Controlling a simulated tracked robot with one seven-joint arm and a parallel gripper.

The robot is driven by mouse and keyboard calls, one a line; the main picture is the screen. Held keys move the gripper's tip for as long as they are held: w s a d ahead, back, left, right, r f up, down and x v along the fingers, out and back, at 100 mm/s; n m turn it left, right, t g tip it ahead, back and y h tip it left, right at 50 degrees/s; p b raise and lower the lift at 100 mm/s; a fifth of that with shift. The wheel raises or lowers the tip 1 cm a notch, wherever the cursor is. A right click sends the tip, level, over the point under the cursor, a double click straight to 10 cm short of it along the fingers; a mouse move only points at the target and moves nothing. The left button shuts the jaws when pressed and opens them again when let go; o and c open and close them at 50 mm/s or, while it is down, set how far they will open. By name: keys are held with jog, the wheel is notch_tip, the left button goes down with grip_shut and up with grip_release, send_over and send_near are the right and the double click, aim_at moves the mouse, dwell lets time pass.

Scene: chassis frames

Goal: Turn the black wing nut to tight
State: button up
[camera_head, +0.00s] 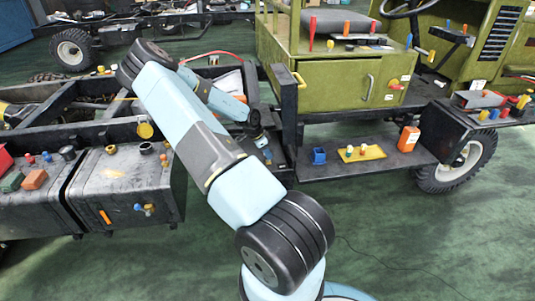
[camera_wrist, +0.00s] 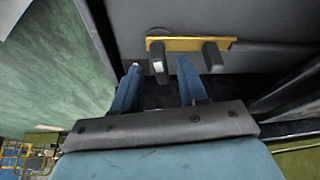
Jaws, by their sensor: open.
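In the wrist view, a narrow yellow-orange plate (camera_wrist: 186,44) is fixed on a dark grey surface. Two black upright pieces stand out from it, a left one (camera_wrist: 158,54) with a pale tip and a right one (camera_wrist: 213,56). I cannot tell for sure which is the wing nut. My gripper (camera_wrist: 159,64) is open, its two blue fingers apart. The left black piece appears between the fingertips; contact cannot be told. The right piece is outside the right finger. In the head view my gripper (camera_head: 262,142) is small beside the dark frame, and the wing nut cannot be made out.
A black step (camera_head: 330,170) right of my gripper holds a blue holder (camera_head: 319,156), a yellow tray (camera_head: 373,154) and an orange bottle (camera_head: 408,139). A dark tank (camera_head: 120,185) with loose parts stands left. Green floor (camera_head: 420,240) is open in front.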

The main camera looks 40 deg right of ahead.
jog(key=shift+d+f, duration=0.2)
jog(key=shift+f, duration=0.35)
jog(key=shift+c, duration=0.2)
grip_shut()
